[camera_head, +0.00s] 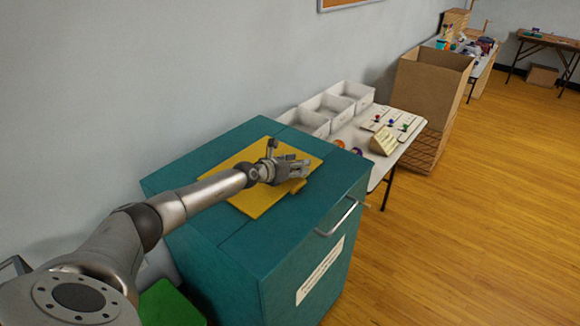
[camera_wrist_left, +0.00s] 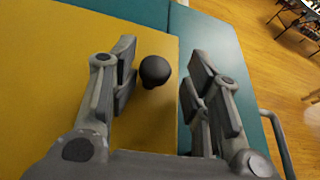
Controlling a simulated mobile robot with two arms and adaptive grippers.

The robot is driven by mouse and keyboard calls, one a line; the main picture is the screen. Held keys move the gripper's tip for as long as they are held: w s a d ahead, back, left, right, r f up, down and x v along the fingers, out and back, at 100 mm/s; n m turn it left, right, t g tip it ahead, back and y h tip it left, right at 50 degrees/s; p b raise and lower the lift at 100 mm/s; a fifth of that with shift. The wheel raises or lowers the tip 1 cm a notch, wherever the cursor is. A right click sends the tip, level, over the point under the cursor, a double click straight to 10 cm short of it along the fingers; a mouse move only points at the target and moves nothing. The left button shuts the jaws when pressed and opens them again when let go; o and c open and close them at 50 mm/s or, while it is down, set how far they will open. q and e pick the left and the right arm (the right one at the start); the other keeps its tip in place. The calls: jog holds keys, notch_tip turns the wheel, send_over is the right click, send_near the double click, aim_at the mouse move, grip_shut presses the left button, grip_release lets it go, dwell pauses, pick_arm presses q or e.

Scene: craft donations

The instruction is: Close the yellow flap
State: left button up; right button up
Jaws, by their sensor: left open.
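The yellow flap (camera_head: 255,203) is on the top of a teal bin (camera_head: 310,225) in the head view. It looks flat, or close to flat, against the bin's top. It also fills the left of the left wrist view (camera_wrist_left: 40,90). A dark round knob (camera_wrist_left: 154,71) is near the flap's edge there. My left gripper (camera_head: 296,168) is above the flap toward its right side. In the left wrist view its open fingers (camera_wrist_left: 160,62) are on either side of the knob, with visible gaps. The arm hides part of the flap. My right gripper is not in view.
The bin has a metal handle (camera_head: 338,217) and a white label (camera_head: 320,271) on its front. Behind it, a table holds white trays (camera_head: 349,92) and small items. A large cardboard box (camera_head: 433,80) stands farther back. The wooden floor (camera_head: 480,220) at right is clear.

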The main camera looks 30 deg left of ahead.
pick_arm(q)
jog(key=shift+s+a+r, duration=0.1)
jog(key=shift+s+a, duration=0.05)
jog(key=shift+s, duration=0.6)
jog(key=shift+s+a, duration=0.15)
jog(key=shift+s, duration=0.55)
jog(key=shift+d+r+v, duration=0.1)
jog(key=shift+r+v, duration=0.05)
jog(key=shift+v, duration=1.4)
jog(key=shift+d+r+v, duration=0.1)
jog(key=shift+r+v, duration=0.05)
jog(key=shift+v, duration=1.35)
jog(key=shift+r+v, duration=0.15)
jog(key=shift+v, duration=1.4)
jog(key=shift+w, duration=0.15)
jog(key=shift+f, duration=0.1)
